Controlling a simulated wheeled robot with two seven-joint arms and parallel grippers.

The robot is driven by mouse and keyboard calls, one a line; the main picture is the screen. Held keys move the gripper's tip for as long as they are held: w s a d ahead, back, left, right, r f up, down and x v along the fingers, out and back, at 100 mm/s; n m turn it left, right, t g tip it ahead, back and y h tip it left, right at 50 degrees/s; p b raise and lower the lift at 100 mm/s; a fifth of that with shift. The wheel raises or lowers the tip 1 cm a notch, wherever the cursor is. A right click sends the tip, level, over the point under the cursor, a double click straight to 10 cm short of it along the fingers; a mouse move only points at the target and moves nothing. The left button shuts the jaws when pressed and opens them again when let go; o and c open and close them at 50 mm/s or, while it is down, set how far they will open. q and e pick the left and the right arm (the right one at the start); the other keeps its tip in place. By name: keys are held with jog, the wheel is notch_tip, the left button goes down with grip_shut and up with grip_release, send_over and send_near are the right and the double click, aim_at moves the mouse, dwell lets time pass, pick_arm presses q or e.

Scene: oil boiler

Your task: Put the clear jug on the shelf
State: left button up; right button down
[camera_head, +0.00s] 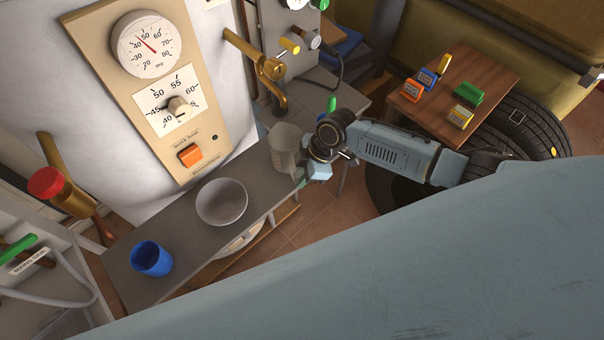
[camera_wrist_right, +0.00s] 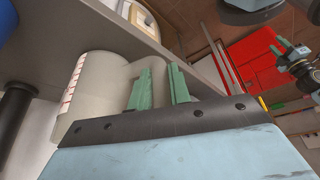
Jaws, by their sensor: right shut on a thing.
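The clear jug (camera_head: 285,146) is a greyish see-through vessel at the right end of the grey shelf (camera_head: 180,235) in the head view. My right gripper (camera_head: 300,172) reaches it from the right and is shut on it. In the right wrist view the jug (camera_wrist_right: 95,92) lies sideways in the picture, with red marks on its wall, between the green fingers (camera_wrist_right: 158,90). It overlaps the shelf edge in the picture; I cannot tell whether its base touches the shelf. What looks like my left gripper (camera_wrist_right: 290,58) shows small at the upper right of the wrist view, its opening unclear.
A grey bowl (camera_head: 221,202) and a blue cup (camera_head: 152,259) stand on the shelf, left of the jug. The boiler panel (camera_head: 165,90) rises behind it. A brass tap (camera_head: 270,68) juts out above and behind the jug. Bare shelf lies between bowl and jug.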

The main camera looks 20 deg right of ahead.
jog(key=shift+f, duration=0.15)
jog(key=c, duration=1.3)
grip_release()
jog(key=shift+d+r, duration=0.1)
jog(key=shift+r, duration=0.3)
jog(key=p+v, duration=0.1)
jog(key=v, duration=1)
jog(key=shift+r, duration=0.25)
jog(key=shift+d, duration=0.15)
